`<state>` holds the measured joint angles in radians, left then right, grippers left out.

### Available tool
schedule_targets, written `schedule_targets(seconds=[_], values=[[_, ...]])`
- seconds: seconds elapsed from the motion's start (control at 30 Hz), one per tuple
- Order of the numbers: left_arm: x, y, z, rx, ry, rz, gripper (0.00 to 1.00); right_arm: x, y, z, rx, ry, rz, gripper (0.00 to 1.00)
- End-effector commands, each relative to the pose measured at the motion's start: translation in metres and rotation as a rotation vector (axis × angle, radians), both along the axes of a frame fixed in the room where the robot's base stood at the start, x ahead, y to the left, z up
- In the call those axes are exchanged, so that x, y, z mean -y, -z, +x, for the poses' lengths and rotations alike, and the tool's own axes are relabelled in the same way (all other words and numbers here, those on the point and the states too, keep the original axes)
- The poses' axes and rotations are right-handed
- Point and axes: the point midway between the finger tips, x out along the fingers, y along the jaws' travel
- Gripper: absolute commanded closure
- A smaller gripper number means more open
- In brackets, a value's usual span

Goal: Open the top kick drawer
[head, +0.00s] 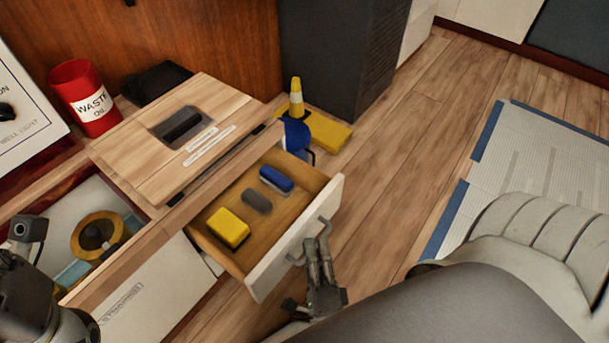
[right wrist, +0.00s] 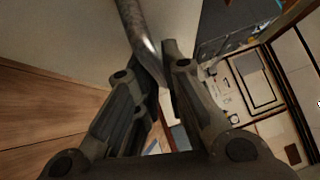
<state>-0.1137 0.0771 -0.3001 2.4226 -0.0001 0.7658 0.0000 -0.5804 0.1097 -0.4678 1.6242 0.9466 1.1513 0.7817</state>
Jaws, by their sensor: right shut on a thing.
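The top kick drawer (head: 292,248) is pulled out of the cabinet, showing its wooden inside. It holds a yellow block (head: 228,229), a grey piece (head: 257,202) and a blue piece (head: 277,179). Its bar handle (head: 325,229) is on the white front; it also shows in the right wrist view (right wrist: 138,28). My right gripper (head: 318,246) is shut on this handle, with its fingertips (right wrist: 160,62) closed around the bar. Part of my left arm shows at the lower left of the head view; its fingers do not show.
A red waste bin (head: 84,100) stands on the counter (head: 128,162) at the upper left. A blue-edged mat (head: 545,155) lies at right. Wooden floor (head: 400,150) is clear between.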

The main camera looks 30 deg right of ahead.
Motion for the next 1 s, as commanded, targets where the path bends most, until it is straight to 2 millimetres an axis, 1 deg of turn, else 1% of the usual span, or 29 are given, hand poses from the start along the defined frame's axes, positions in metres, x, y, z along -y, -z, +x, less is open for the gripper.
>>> schedule_targets(seconds=[0.1, 0.43, 0.47, 0.6, 0.87, 1.0], values=[[0.0000, 0.0003, -0.0001, -0.002, 0.000, 0.000, 0.46, 0.0017, 0.0001, -0.0034, 0.000, 0.001, 0.000, 1.00], [0.0000, 0.0006, -0.0002, -0.002, 0.001, 0.000, 0.46, 0.0019, 0.0004, -0.0037, 0.000, 0.002, 0.000, 1.00], [0.0000, 0.0006, -0.0002, -0.002, 0.001, 0.000, 0.46, 0.0019, 0.0005, -0.0036, 0.000, 0.002, 0.000, 0.86], [0.0001, 0.0006, -0.0001, -0.002, 0.001, 0.000, 0.46, 0.0018, 0.0004, -0.0036, 0.000, 0.001, 0.000, 0.68], [0.0001, 0.0007, 0.0004, -0.005, 0.001, 0.000, 0.46, 0.0015, 0.0002, -0.0034, 0.000, 0.001, 0.000, 0.68], [-0.0001, 0.0009, 0.0006, -0.007, 0.000, 0.002, 0.46, 0.0014, -0.0032, -0.0035, 0.000, 0.001, 0.000, 0.68]])
